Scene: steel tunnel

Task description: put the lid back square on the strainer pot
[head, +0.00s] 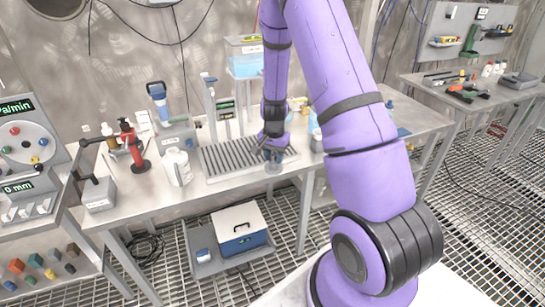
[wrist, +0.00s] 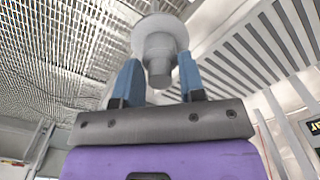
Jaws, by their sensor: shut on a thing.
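My gripper (head: 271,155) points down over the front edge of the middle bench, at the right end of the ribbed rack. In the wrist view my gripper (wrist: 159,70) has its two blue fingers on either side of a grey stepped round piece (wrist: 158,48), which looks like the lid with its narrow knob toward me. A small grey-blue round body (head: 273,167) shows just below my gripper in the head view; it may be the strainer pot or the lid itself. I cannot tell whether the lid touches a pot or sits square; the fingers hide much of it.
The ribbed rack (head: 225,160) lies left of my gripper. A blue-and-white cool box (head: 239,228) sits on the shelf below.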

